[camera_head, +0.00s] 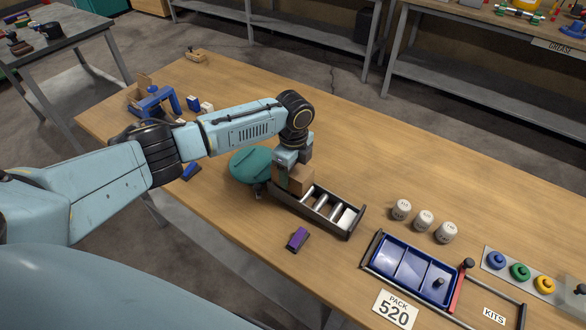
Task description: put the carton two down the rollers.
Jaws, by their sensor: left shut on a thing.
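A brown carton (299,177) is at the upper left end of the roller track (331,229), a dark-framed chute with pale rollers. My left gripper (288,174) points down and is shut on this carton. The gripper hides part of the carton, and I cannot see a number on it. I cannot tell whether the carton's underside touches the rollers. A white block (347,218) sits at the lower right end of the track. My right gripper is not in view.
A teal round disc (249,164) is left of the track. A purple block (297,239) lies in front. A blue tray (413,268), several drums (423,220) and coloured knobs (520,271) are to the right. Blue parts (155,103) stand back left. The table's back right is clear.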

